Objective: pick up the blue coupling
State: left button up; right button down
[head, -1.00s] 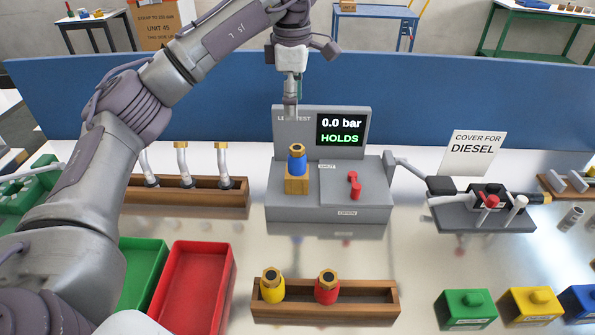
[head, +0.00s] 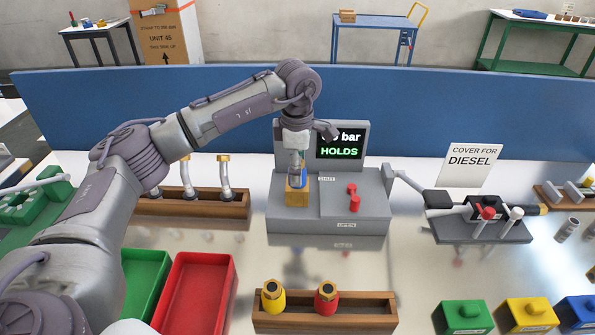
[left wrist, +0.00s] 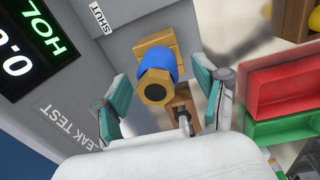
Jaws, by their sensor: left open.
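The blue coupling with its brass hex top (left wrist: 158,80) stands on the brass block (head: 297,193) of the grey leak test stand (head: 330,218). In the head view it is mostly hidden behind my left gripper (head: 297,166). In the left wrist view my left gripper (left wrist: 160,97) is open, with one finger on each side of the coupling and visible space between. The coupling appears between the fingers, not clamped. My right gripper is not in view.
The stand's screen (head: 341,145) reads HOLDS, and a red lever (head: 353,197) sits right of the block. A wooden rack (head: 340,300) holds a yellow (head: 273,298) and a red coupling (head: 326,299) in front. Red (head: 200,290) and green bins lie front left.

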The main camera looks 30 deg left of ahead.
pick_arm(q)
jog(key=shift+w+a+f, duration=0.1)
jog(key=shift+f, duration=0.7)
grip_shut()
jog(key=shift+r, duration=0.2)
jog(key=shift+r, duration=0.3)
jog(key=r+b, duration=0.1)
jog(key=d+r, duration=0.1)
jog(key=r, duration=0.1)
jog(key=shift+r+b, duration=0.25)
jog(key=shift+b, duration=0.1)
jog(key=d+r+p, duration=0.2)
jog(key=d+r, duration=0.8)
jog(key=r, duration=0.2)
jog(key=shift+s+d, duration=0.2)
jog(key=shift+d, duration=0.15)
